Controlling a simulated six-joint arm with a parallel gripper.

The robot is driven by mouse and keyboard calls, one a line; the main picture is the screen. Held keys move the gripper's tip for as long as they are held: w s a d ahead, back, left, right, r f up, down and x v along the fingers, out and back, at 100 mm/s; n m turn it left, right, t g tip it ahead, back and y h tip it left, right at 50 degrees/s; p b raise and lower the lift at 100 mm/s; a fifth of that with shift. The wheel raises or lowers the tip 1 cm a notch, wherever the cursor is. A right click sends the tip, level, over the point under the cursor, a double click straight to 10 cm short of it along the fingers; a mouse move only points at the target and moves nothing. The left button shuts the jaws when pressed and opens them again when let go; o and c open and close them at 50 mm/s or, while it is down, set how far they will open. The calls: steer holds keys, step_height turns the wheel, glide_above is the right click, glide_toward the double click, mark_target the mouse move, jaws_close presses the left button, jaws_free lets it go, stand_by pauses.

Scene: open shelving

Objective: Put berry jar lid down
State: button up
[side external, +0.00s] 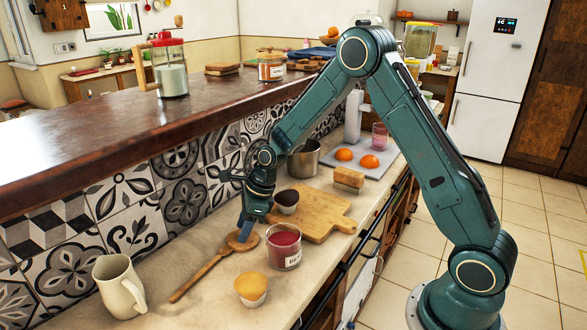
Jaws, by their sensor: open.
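The berry jar (284,249) is a clear glass with deep red contents and a pale label, standing upright on the counter with no lid on it. A round, flat wooden disc (234,246), which looks like the jar lid, lies on the counter just left of and behind the jar. My gripper (246,228) is open and points down right at the disc. Its fingertips overlap the disc in the picture, so I cannot tell whether they touch it.
A wooden spoon (195,279) lies against or beside the disc; the join is unclear. The tiled wall (128,210) is close behind.

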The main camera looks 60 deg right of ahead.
steer(key=v, duration=1.2)
steer(key=shift+r, duration=0.15)
stand_by(0.4)
steer(key=s+a+r+n+t+h, duration=0.1)
steer(key=s+a+r+n+h, duration=0.15)
steer(key=s+r+n, duration=1)
steer(key=s+n+t, duration=0.1)
steer(key=s+n, duration=1.3)
steer(key=s, duration=0.2)
steer(key=shift+f+h, duration=0.2)
steer(key=shift+h, duration=0.15)
